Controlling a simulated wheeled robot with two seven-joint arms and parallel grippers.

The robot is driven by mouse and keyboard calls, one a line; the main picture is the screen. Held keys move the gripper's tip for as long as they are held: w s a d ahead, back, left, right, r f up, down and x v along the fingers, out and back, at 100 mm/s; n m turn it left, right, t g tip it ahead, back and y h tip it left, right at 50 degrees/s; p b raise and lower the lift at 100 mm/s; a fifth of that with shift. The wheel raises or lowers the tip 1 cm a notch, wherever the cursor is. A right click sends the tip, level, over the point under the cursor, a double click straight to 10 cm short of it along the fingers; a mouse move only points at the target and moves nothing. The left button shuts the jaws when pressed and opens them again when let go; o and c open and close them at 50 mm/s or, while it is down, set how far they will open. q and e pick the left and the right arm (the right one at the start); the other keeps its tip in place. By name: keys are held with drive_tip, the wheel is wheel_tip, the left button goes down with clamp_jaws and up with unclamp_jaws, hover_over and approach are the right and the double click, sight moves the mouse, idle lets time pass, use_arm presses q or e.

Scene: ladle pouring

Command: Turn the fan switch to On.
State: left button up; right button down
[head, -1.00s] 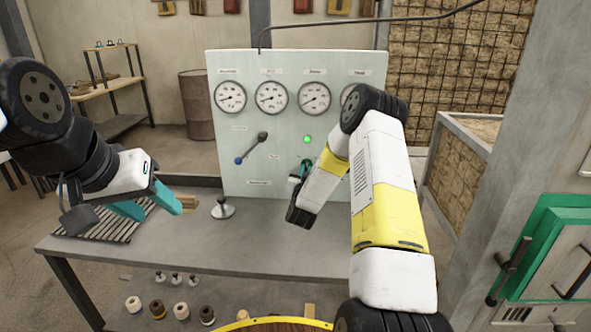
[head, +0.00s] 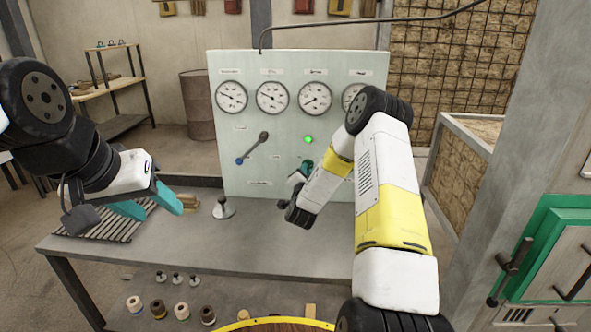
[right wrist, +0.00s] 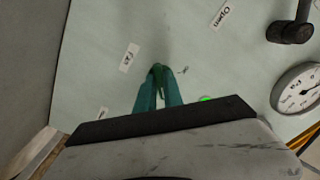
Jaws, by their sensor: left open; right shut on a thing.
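The fan switch (right wrist: 157,68) is a small dark green knob on the pale green panel, beside a "Fan" label (right wrist: 129,57) in the right wrist view. My right gripper (right wrist: 158,88) has its teal fingers shut on this switch. In the head view my right gripper (head: 304,168) is at the lower part of the panel (head: 230,135), and my arm partly hides it. I cannot read which position the switch is in. My left gripper (head: 155,204) is open and empty above the left side of the bench.
A green lamp (head: 308,139) glows on the panel above the switch. A lever (head: 252,149) with a blue end sits to its left, and round gauges (head: 272,97) line the top. A small metal stand (head: 223,208) is on the bench (head: 250,240). The bench's middle is mostly clear.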

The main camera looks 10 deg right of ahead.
idle(0.3)
drive_tip(key=c, duration=1.5)
unclamp_jaws()
drive_tip(key=shift+o, duration=0.2)
drive_tip(key=v, duration=0.8)
